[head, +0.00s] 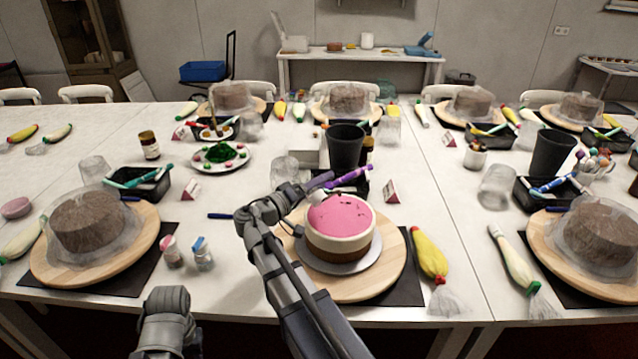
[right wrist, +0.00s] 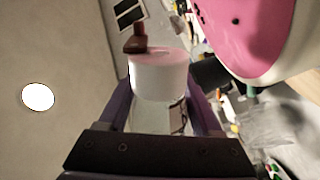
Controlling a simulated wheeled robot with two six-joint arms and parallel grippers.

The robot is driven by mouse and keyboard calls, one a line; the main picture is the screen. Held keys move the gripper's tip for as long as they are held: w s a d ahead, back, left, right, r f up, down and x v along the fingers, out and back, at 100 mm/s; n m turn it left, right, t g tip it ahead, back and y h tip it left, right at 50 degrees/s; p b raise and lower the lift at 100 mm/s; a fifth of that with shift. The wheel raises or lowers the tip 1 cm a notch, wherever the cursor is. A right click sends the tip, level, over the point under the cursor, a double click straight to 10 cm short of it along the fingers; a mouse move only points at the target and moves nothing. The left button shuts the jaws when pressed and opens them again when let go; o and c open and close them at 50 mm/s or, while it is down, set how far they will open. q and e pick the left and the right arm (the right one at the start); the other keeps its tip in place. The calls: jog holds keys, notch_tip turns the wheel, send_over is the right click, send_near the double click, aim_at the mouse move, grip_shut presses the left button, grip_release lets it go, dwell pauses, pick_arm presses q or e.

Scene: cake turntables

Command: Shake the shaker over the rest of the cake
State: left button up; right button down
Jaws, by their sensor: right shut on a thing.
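The cake (head: 341,238) has a pink top, a cream middle and a brown base. It stands on a grey board on a wooden turntable (head: 390,268). A few dark specks show on its pink top. My right gripper (head: 318,184) is at the cake's back left edge, above it. In the right wrist view my right gripper (right wrist: 158,105) is shut on a clear shaker with a white and pink top (right wrist: 158,75). The shaker looks tilted, with the cake's pink top (right wrist: 245,30) beside it. My left arm shows at the lower left, its gripper out of view.
Two small shakers (head: 202,255) stand left of the turntable. A black cup (head: 346,146) and a black tray with purple tools stand behind the cake. A yellow piping bag (head: 429,255) lies to the right. Wrapped brown cakes (head: 90,222) stand at other places.

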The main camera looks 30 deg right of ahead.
jog(key=shift+r+m, duration=0.2)
jog(key=shift+m, duration=0.3)
jog(key=shift+w+a+r+p, duration=0.1)
jog(key=shift+w+r+p, duration=0.2)
jog(key=shift+w+p, duration=0.1)
jog(key=shift+s+f+b, duration=0.4)
jog(key=shift+s, duration=0.15)
jog(key=shift+r, duration=0.1)
jog(key=shift+r+m, duration=0.15)
jog(key=shift+m, duration=0.35)
